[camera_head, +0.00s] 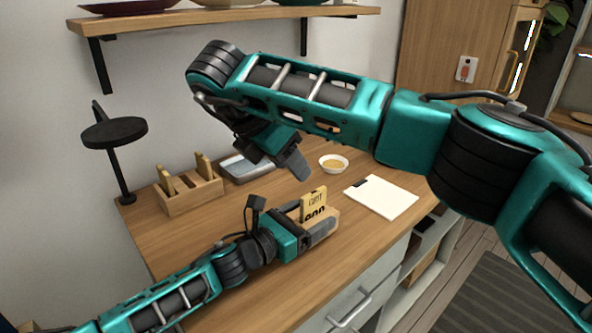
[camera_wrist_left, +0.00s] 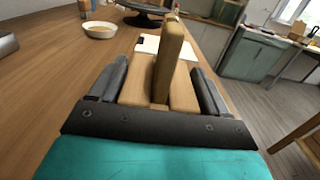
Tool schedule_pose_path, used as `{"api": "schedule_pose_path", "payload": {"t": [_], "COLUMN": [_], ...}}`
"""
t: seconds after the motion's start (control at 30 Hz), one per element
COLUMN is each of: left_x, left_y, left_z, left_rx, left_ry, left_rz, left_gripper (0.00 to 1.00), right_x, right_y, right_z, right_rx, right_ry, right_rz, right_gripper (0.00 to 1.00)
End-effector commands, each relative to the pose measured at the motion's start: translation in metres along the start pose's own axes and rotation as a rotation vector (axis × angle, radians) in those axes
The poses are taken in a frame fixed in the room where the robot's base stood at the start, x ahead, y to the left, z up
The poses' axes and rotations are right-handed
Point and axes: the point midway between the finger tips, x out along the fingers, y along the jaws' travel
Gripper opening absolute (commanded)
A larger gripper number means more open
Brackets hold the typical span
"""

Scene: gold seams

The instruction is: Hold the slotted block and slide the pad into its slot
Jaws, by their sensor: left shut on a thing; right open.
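The slotted block (camera_wrist_left: 133,88) is pale wood and lies between the two fingers of my left gripper (camera_wrist_left: 160,78), which is shut on it. In the head view, my left gripper (camera_head: 317,222) holds it low over the counter near the front. The pad (camera_head: 313,204) is a tan slab with dark lettering. It stands upright at the block's slot, and in the left wrist view the pad (camera_wrist_left: 168,58) rises from between the block's two halves. How deep it sits is hidden. My right gripper (camera_head: 294,166) is open, behind and above the pad, apart from it.
A wooden rack (camera_head: 188,198) with upright slabs stands at the left. A bowl (camera_head: 333,164) and a clipboard (camera_head: 382,198) are to the right. A black stand (camera_head: 115,133) rises at the left edge. The counter (camera_head: 170,240) is clear at front left.

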Motion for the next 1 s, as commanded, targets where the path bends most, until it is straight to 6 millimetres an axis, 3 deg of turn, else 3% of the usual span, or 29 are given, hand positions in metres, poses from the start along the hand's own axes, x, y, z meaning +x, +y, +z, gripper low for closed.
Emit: {"api": "schedule_pose_path", "payload": {"t": [0.37, 0.4, 0.6, 0.87, 1.0], "left_x": [0.000, 0.000, 0.000, -0.001, -0.011], "left_y": [0.000, 0.000, 0.000, 0.000, 0.001], "left_z": [0.000, 0.000, 0.000, 0.000, -0.001], "left_rx": [0.000, 0.000, 0.000, 0.000, 0.000], "left_ry": [0.000, 0.000, 0.000, 0.000, 0.001], "left_rz": [0.000, 0.000, 0.000, 0.000, 0.001], "left_gripper": [0.39, 0.79, 0.98, 1.00, 1.00], "right_x": [-0.001, -0.001, -0.001, -0.001, -0.001], "right_y": [0.000, 0.000, 0.000, 0.000, 0.000], "right_z": [0.000, 0.000, 0.000, 0.000, 0.000], "right_rx": [0.001, 0.001, 0.001, 0.001, 0.001], "right_ry": [0.000, 0.000, 0.000, 0.000, 0.000], "right_rz": [0.000, 0.000, 0.000, 0.000, 0.000], "right_gripper": [0.46, 0.46, 0.46, 0.46, 0.46]}}
